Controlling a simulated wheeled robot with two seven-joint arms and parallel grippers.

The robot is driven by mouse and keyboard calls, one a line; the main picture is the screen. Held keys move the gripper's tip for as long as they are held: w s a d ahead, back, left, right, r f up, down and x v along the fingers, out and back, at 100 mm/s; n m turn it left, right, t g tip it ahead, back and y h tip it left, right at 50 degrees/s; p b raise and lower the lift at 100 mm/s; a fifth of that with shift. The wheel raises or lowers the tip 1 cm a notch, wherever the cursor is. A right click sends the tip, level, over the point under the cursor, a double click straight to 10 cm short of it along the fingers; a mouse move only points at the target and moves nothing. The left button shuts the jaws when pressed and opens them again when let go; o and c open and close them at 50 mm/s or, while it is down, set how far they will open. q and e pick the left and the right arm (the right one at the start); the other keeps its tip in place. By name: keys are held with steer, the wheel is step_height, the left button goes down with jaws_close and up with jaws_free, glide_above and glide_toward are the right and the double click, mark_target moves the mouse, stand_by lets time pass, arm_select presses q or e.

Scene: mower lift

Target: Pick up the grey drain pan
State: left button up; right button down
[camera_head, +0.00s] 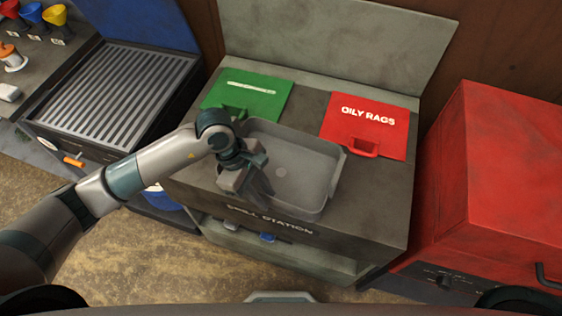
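The grey drain pan (300,180) is a shallow rectangular tray with rounded corners and a small round mark in its floor. It sits upright on top of the dark spill station (372,205). My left gripper (246,184) points down at the pan's left side, over its left wall. Its two fingers look spread apart, and they hide that part of the wall. I cannot tell whether they touch the pan. My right gripper is not in view.
A green lid (255,97) and a red oily rags lid (366,128) lie behind the pan. A red cabinet (500,180) stands to the right. A grated tray (115,95) and colored funnels (55,15) are at the left. Blue items sit on the lower shelf (300,252).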

arm_select(q)
steer(key=shift+f, duration=0.15)
stand_by(0.3)
jaws_close()
stand_by(1.2)
